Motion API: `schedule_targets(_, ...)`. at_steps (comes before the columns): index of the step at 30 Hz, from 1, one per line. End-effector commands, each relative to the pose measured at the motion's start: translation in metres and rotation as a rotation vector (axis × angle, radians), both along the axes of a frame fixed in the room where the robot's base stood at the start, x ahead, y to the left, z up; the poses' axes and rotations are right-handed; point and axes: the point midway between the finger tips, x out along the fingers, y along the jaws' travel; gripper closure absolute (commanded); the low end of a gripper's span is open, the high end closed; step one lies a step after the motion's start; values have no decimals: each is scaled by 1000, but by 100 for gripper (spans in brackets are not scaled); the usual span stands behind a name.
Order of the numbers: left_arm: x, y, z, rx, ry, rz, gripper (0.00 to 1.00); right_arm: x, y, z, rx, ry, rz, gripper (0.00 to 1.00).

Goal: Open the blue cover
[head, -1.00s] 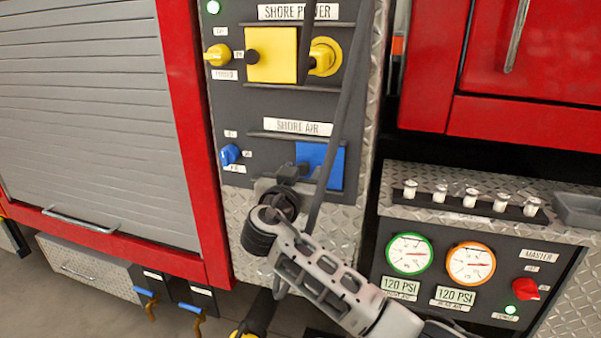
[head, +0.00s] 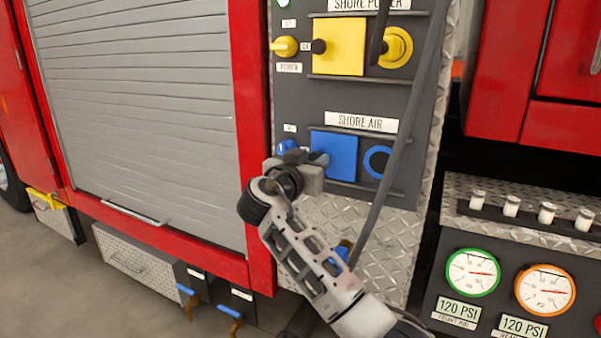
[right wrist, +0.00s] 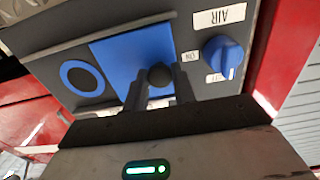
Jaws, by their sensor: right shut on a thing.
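The blue cover (head: 336,157) is a flat square plate under the SHORE AIR label in the head view. It stands toward the left of its panel, and a blue ring port (head: 379,162) shows uncovered to its right. My right gripper (head: 309,160) is at the cover's left edge. In the right wrist view its fingers (right wrist: 160,88) are shut on the cover's round black knob (right wrist: 160,75), with the blue cover (right wrist: 122,52) behind them and the ring port (right wrist: 82,78) at the left. My left gripper is not in view.
A blue dial (head: 287,146) sits just left of the cover, partly hidden by my gripper. A yellow cover (head: 338,46) and yellow socket (head: 396,47) are above. A dark cable (head: 402,130) hangs across the panel's right side. Gauges (head: 473,273) stand at lower right.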

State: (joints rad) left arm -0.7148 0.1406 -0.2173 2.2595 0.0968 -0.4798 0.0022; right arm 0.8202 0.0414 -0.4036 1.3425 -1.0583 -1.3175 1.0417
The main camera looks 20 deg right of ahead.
Motion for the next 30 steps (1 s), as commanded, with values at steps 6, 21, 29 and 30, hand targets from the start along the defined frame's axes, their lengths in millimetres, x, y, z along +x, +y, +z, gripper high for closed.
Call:
schedule_targets(6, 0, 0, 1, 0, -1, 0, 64, 0, 1, 1, -1, 1, 0, 100)
schedule_targets(21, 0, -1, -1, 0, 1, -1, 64, -5, 10, -1, -1, 2, 5, 52)
schedule_targets(29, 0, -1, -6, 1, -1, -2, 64, -41, 51, -2, 4, 2, 9, 52)
schedule_targets(30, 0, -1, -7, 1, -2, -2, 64, -48, 58, -2, 3, 1, 8, 52)
